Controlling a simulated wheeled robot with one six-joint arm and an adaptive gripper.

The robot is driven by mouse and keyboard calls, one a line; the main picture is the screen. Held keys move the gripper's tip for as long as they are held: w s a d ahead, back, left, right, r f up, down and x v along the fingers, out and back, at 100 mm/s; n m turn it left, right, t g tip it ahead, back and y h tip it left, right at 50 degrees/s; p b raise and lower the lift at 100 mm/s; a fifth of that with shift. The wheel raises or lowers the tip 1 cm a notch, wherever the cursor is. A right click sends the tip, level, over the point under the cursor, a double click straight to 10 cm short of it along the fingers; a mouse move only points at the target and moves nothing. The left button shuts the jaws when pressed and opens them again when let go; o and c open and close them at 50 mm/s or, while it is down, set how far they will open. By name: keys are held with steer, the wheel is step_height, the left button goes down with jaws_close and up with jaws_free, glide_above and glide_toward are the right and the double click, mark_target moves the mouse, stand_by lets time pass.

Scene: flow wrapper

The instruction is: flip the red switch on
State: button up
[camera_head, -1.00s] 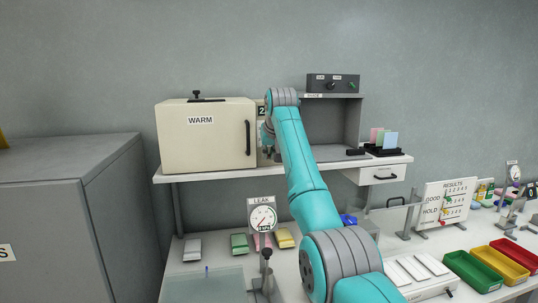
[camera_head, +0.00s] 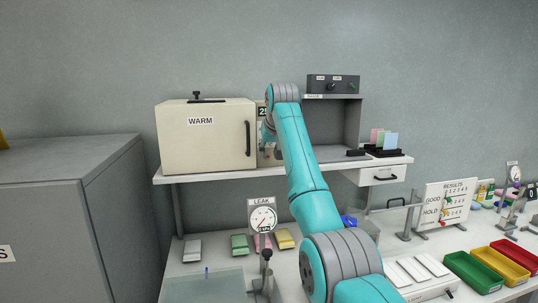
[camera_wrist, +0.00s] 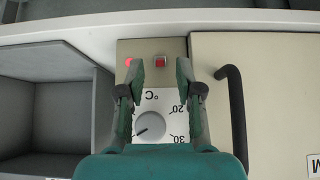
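The red switch (camera_wrist: 160,60) is a small square red rocker in a pale frame on the beige control panel of the WARM box (camera_head: 205,135). In the wrist view it sits just beyond and between the fingertips. A round red lamp (camera_wrist: 128,62) is beside it, partly behind the left finger. My gripper (camera_wrist: 160,70) is open and empty, its two fingers either side of the switch in the picture; I cannot tell whether they touch the panel. A white °C dial (camera_wrist: 155,122) with a grey knob lies between the fingers. In the head view my arm hides the switch.
The box's dark door handle (camera_wrist: 234,115) stands out close to the right finger in the wrist view. An open grey compartment (camera_wrist: 60,105) is on the left. The shelf (camera_head: 225,174) carries the box. A LEAK gauge (camera_head: 262,219) stands below.

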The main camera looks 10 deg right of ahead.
steer(key=v, duration=1)
steer(key=shift+s, duration=0.15)
